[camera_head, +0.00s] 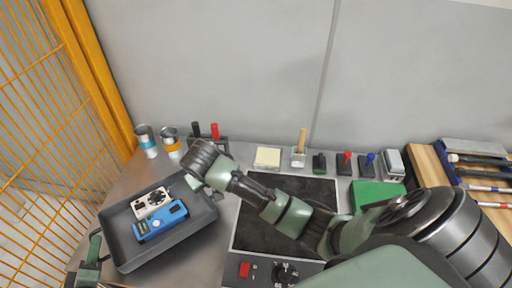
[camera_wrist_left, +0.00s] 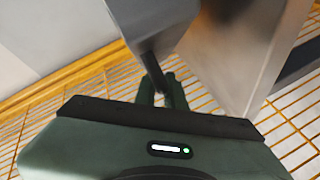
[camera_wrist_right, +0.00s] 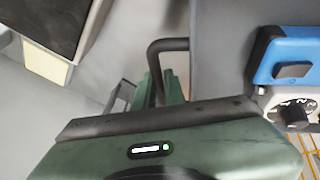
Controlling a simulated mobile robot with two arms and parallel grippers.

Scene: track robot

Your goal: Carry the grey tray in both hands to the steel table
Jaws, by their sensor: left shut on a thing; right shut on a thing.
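The grey tray (camera_head: 122,243) is at the left in the head view, over or on the left end of the steel table (camera_head: 226,233); whether it touches the surface I cannot tell. It holds a blue device (camera_head: 160,220) and a white device with a dial (camera_head: 151,202). My left gripper (camera_head: 92,250) is at the tray's left side, and in the left wrist view its fingers (camera_wrist_left: 160,92) are shut on a dark handle. My right gripper (camera_head: 191,183) is at the tray's right side; in the right wrist view its fingers (camera_wrist_right: 163,85) are shut on the other dark handle.
Two cans (camera_head: 146,140) and marker pens (camera_head: 214,131) stand behind the tray. Small tools (camera_head: 345,162) line the back edge. An orange mesh fence (camera_head: 45,110) rises at left, a grey wall (camera_head: 230,70) behind.

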